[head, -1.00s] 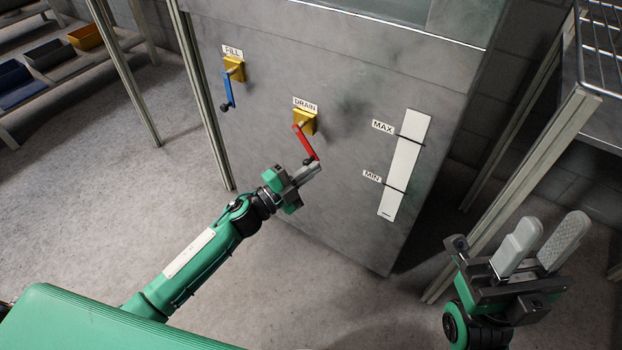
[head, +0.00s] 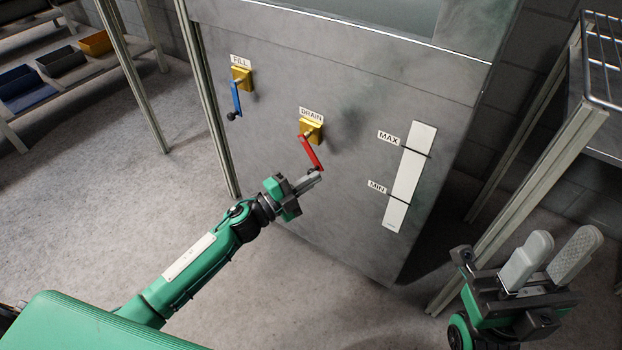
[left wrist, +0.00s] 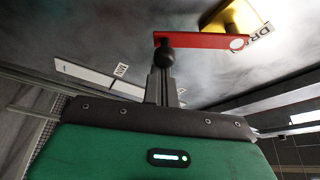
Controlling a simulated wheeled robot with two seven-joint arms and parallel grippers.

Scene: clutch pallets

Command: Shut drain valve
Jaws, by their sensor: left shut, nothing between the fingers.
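The drain valve has a yellow block (head: 312,129) under a DRAIN label and a red lever (head: 311,153) that slants down and to the right. My left gripper (head: 314,180) is shut and empty, its fingertips at the lever's lower end. In the left wrist view the red lever (left wrist: 200,41) runs across the top, with a black knob (left wrist: 167,55) just beyond the shut fingertips. I cannot tell whether they touch. The fingers hide the knob in the head view. My right gripper (head: 550,262) is open and empty at the lower right, away from the panel.
The grey tank panel (head: 270,150) also carries a fill valve with a blue lever (head: 236,99) hanging down and a white level gauge (head: 408,178) with MAX and MIN marks. A metal rack post (head: 520,210) stands near my right gripper.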

